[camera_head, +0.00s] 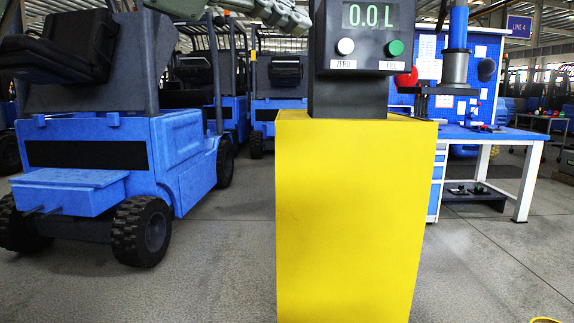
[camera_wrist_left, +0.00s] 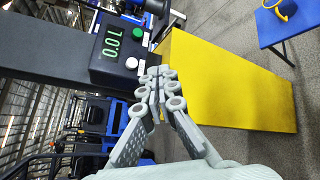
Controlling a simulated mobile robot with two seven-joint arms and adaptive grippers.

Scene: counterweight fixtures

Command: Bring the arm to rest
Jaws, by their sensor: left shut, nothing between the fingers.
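My left gripper (camera_head: 298,20) shows at the top of the head view, beside the upper left of a dark control box (camera_head: 368,45). In the left wrist view my left gripper (camera_wrist_left: 157,74) is shut and empty, its fingertips pointing toward the same box (camera_wrist_left: 118,50). The box reads "0.0 L" and carries a white ZERO button (camera_head: 345,46) and a green button (camera_head: 396,47). In the wrist view the fingertips overlap the box's lower edge; I cannot tell whether they touch. My right gripper is not in view.
The box stands on a yellow pedestal (camera_head: 345,215). A red knob (camera_head: 406,78) and blue cylinder (camera_head: 457,30) are at its right. A blue forklift (camera_head: 120,140) stands left; a blue workbench (camera_head: 490,135) stands right. The grey floor (camera_head: 225,260) between forklift and pedestal is clear.

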